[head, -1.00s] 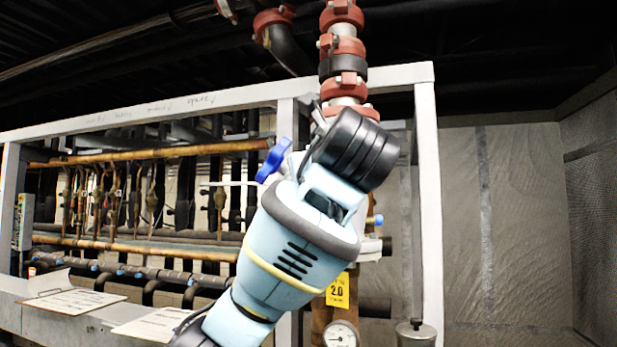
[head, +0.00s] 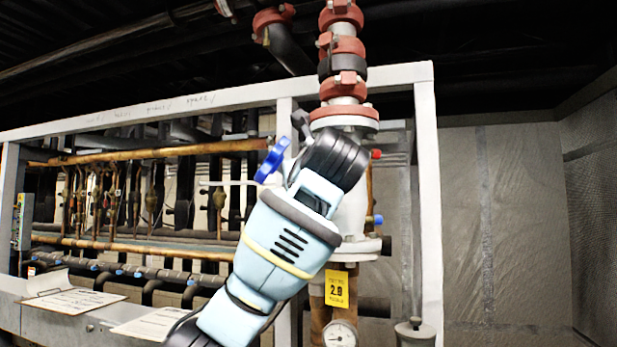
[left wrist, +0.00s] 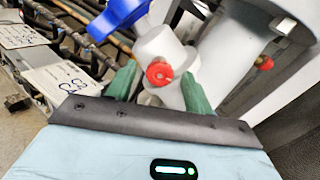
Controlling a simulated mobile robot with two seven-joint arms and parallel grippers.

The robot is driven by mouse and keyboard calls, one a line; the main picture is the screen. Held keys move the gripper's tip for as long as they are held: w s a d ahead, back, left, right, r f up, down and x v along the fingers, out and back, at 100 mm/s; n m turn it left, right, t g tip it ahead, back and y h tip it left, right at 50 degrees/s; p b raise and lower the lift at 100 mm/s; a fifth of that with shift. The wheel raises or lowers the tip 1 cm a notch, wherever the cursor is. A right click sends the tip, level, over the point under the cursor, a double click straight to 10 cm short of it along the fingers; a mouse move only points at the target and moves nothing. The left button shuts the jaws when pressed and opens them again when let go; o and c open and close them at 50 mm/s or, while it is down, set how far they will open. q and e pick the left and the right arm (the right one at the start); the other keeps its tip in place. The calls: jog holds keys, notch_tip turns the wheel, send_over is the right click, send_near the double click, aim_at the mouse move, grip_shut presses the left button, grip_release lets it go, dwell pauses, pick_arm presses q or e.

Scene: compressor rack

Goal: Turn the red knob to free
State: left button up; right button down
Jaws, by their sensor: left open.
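A small round red knob (left wrist: 159,73) faces the camera in the left wrist view, on a grey valve body below a blue handle (left wrist: 118,18). My left gripper (left wrist: 158,92) is open, with one green finger on each side of the red knob and visible gaps to it. I cannot tell how far the fingertips are from it in depth. In the head view my left arm covers this knob, and the blue handle (head: 272,160) shows just left of the arm. A second, smaller red piece (left wrist: 265,63) is further right; a red piece (head: 376,154) also shows right of the arm. My right gripper is not in view.
A thick grey vertical valve and pipe (head: 352,212) stands behind my arm, with red flanges (head: 343,110) above. A yellow tag (head: 337,289) and a gauge (head: 341,334) are below. The white frame post (head: 428,200) stands to the right.

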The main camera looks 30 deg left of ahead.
pick_arm(q)
jog(key=c, duration=1)
jog(key=shift+o, duration=0.2)
jog(key=shift+n, duration=8.2)
jog(key=shift+f, duration=0.1)
